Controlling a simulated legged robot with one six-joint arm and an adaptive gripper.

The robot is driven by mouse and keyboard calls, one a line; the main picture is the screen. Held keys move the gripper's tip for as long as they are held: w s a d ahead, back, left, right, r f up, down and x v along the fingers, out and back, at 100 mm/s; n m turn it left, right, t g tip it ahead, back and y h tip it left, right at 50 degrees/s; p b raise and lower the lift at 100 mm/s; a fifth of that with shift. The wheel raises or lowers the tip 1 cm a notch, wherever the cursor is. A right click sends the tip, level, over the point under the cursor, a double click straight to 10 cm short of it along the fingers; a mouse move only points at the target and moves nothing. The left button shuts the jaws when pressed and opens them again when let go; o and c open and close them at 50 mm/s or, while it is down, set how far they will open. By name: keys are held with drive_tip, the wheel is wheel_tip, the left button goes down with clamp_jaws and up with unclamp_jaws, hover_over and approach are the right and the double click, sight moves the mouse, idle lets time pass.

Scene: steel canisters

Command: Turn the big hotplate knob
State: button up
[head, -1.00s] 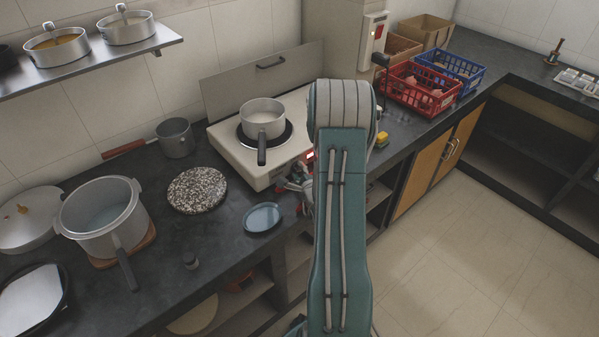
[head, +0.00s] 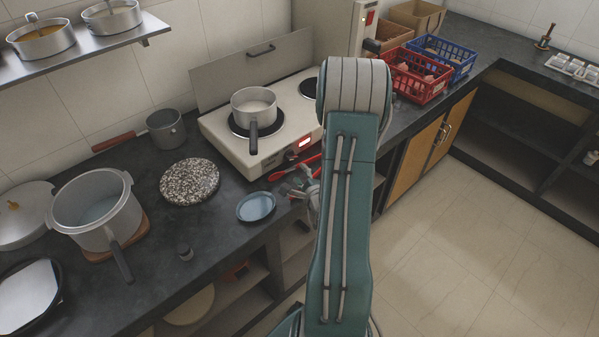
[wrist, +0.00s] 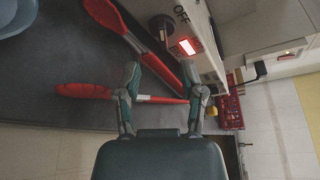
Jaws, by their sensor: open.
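The white hotplate (head: 225,140) stands on the dark counter, with a pot (head: 254,103) on its left burner. In the wrist view a dark round knob (wrist: 160,24) shows on the hotplate's front, beside the "OFF" lettering and a lit red display (wrist: 187,46). The display also shows in the head view (head: 304,142); the knob is too small to make out there. My gripper (wrist: 160,70) is open and empty, its fingers apart, a short way from the hotplate's front. In the head view it is partly hidden by my arm (head: 306,188).
Red utensils (wrist: 75,90) lie on the counter by the hotplate, crossing the view beyond my fingers. A blue plate (head: 256,206), a speckled round board (head: 190,182) and a large pot (head: 95,212) stand to the left. A red basket (head: 418,82) stands to the right.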

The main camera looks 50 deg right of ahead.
sight(295, 158)
drive_tip(key=o, duration=0.4)
drive_tip(key=shift+d, duration=0.1)
drive_tip(key=shift+c, duration=0.2)
drive_tip(key=m+y, duration=0.1)
drive_tip(key=d+r+m+t+y, duration=0.1)
drive_tip(key=m, duration=0.1)
drive_tip(key=shift+w+d, duration=0.1)
drive_tip(key=shift+w, duration=0.3)
drive_tip(key=m+y, duration=0.1)
drive_tip(key=d+m+y, duration=0.1)
drive_tip(key=m, duration=0.1)
drive_tip(key=shift+s+d+r+y, duration=0.15)
drive_tip(key=shift+r+y, duration=0.15)
drive_tip(key=shift+r, duration=0.1)
drive_tip(key=shift+s+d+r+m+y, duration=0.15)
drive_tip(key=shift+d+m+y, duration=0.1)
drive_tip(key=shift+m+y, duration=0.2)
drive_tip(key=s+d+m+y, duration=0.1)
drive_tip(key=m, duration=0.1)
drive_tip(key=s+d+m+y, duration=0.1)
drive_tip(key=m, duration=0.1)
drive_tip(key=shift+s+g, duration=0.3)
drive_tip(key=shift+g, duration=0.1)
drive_tip(key=shift+s+d+m+y, duration=0.25)
drive_tip(key=shift+s+m, duration=0.05)
drive_tip(key=shift+m, duration=0.25)
drive_tip(key=x, duration=1)
drive_tip(key=shift+w+f, duration=0.3)
drive_tip(key=shift+f, duration=0.05)
